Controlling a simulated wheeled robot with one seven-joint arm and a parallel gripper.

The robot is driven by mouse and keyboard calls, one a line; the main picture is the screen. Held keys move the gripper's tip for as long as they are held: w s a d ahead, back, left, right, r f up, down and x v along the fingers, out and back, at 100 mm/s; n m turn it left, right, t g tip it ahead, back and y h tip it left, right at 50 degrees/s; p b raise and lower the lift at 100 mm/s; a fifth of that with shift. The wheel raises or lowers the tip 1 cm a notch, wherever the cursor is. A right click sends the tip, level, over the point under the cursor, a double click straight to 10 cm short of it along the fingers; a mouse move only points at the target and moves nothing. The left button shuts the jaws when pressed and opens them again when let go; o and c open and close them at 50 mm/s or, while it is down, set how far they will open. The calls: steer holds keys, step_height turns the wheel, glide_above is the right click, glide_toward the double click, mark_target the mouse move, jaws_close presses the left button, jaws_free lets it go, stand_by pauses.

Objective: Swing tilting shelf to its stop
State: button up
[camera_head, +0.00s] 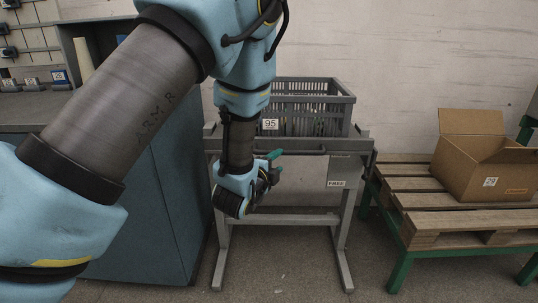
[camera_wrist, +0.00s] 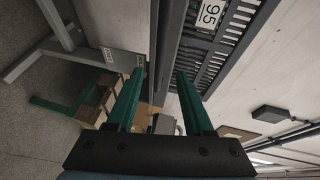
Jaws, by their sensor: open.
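The tilting shelf (camera_head: 355,147) is the grey top of a metal stand, with a dark bar along its front edge. A grey slatted crate (camera_head: 343,103) labelled 95 sits on it. My gripper (camera_head: 276,158) is at the shelf's front edge, left of its middle, with green fingers pointing right. In the wrist view my gripper (camera_wrist: 160,73) is open, and the shelf's front edge (camera_wrist: 167,50) runs lengthwise through the gap seen between the fingers. I cannot tell whether the fingers touch the bar. My forearm hides the shelf's left part.
A plate reading FREE (camera_head: 338,172) hangs below the shelf's right front. A wooden pallet (camera_head: 440,220) on a green frame stands to the right, carrying an open cardboard box (camera_head: 470,167). A blue-grey cabinet (camera_head: 155,190) stands to the left. The floor in front is clear.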

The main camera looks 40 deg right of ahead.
mark_target(288, 153)
steer(key=p+x, duration=0.1)
steer(key=x, duration=0.9)
steer(key=shift+d, duration=0.1)
jaws_close()
stand_by(1.2)
